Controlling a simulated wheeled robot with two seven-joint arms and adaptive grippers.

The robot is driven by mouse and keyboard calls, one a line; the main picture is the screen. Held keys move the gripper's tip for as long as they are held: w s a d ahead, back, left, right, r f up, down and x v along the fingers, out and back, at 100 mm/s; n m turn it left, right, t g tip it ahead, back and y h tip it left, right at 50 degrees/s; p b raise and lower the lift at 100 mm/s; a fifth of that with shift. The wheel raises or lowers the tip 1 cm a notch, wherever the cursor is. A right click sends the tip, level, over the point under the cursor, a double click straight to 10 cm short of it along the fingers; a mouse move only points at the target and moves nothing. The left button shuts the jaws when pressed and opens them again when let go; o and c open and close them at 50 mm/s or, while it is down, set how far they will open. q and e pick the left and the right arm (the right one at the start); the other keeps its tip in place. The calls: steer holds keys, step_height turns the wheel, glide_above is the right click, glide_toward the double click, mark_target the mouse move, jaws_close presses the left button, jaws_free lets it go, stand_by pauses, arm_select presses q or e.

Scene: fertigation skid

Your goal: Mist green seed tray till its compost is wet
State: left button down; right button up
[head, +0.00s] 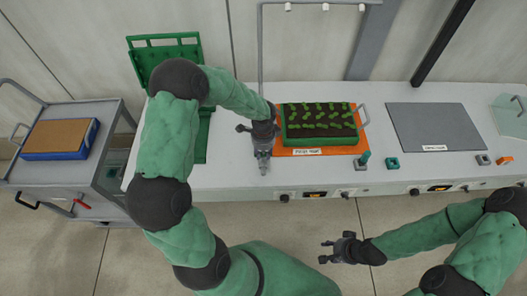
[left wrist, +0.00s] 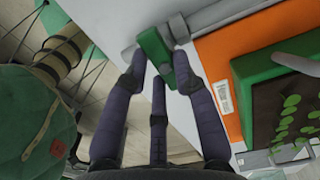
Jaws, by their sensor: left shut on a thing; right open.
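The green seed tray (head: 287,131) sits on an orange mat (head: 338,150) on the bench, with leafy seedlings in dark brown compost (head: 345,122). Its corner also shows in the left wrist view (left wrist: 246,75). No falling water is visible. A grey pipe (head: 260,50) rises behind my left gripper to an overhead boom with small white nozzles (head: 326,7). My left gripper (head: 263,160) is left of the tray, shut on a green handle (left wrist: 154,47) beside a grey pipe in the left wrist view. My right gripper (head: 330,250) is open and empty, in front of the bench.
A trolley (head: 100,112) at left carries a blue tray (head: 85,150) with brown fill. A green rack (head: 150,60) stands behind my left arm. A grey plate (head: 435,128) lies on the bench right of the mat. Small controls (head: 392,163) line the front edge.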

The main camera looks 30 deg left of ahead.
mark_target(263, 155)
arm_select(q)
steer(key=c, duration=1)
jaws_free()
step_height(263, 155, up, 12)
stand_by(0.3)
